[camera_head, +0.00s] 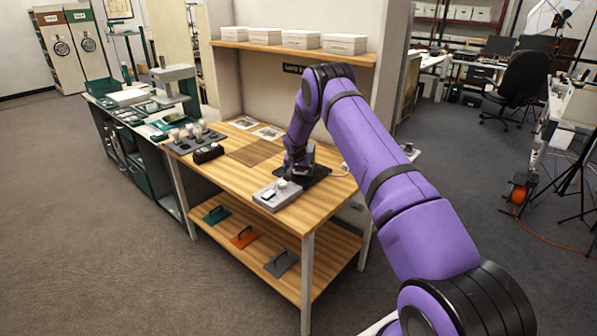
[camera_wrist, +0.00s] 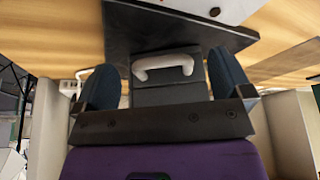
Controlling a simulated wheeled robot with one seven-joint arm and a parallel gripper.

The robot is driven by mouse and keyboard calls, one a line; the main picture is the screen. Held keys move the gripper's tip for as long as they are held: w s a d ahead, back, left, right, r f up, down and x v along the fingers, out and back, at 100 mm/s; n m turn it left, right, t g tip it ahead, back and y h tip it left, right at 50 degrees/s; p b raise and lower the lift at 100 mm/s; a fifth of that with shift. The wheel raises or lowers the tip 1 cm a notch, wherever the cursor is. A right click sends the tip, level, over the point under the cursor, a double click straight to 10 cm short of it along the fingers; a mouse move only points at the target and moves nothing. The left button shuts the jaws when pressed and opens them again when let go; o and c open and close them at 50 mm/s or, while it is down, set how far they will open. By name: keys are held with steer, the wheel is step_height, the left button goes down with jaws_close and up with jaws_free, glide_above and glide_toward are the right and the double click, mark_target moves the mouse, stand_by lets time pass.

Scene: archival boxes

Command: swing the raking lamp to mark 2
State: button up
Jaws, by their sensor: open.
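My gripper (camera_head: 298,163) is over the right part of the wooden table, low above a black base plate (camera_head: 318,176). In the wrist view my gripper (camera_wrist: 162,66) has its two dark fingers wide apart. A pale, curved handle (camera_wrist: 163,61) on a dark block lies between them, with gaps on both sides. The handle may belong to the raking lamp; I cannot tell for sure. The black plate (camera_wrist: 140,40) also shows beyond it. My arm hides most of this device in the head view. I cannot make out mark 2 in either view.
A grey box with a pale round knob (camera_head: 268,198) stands just left of the plate. Prints (camera_head: 268,132), a brown mat (camera_head: 250,153) and a dark tray with pale knobs (camera_head: 183,145) are farther left. White boxes (camera_head: 345,44) stand on the shelf above. Trowel-like tools lie below.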

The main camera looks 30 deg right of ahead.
steer(key=shift+f, duration=0.1)
steer(key=c, duration=1.3)
steer(key=shift+o, duration=0.2)
steer(key=shift+w+a, duration=0.1)
steer(key=shift+w+a+m+g+h, duration=0.35)
steer(key=shift+w+a+m, duration=0.4)
steer(key=shift+m, duration=0.45)
steer(key=shift+w+a+m+g, duration=0.3)
steer(key=shift+w+m, duration=0.25)
steer(key=shift+m, duration=0.3)
steer(key=shift+w+a+m+g, duration=0.2)
steer(key=shift+w+m+g, duration=0.15)
steer(key=shift+w+m, duration=0.35)
steer(key=shift+m+h, duration=0.25)
steer(key=o, duration=1.3)
steer(key=shift+c, duration=0.2)
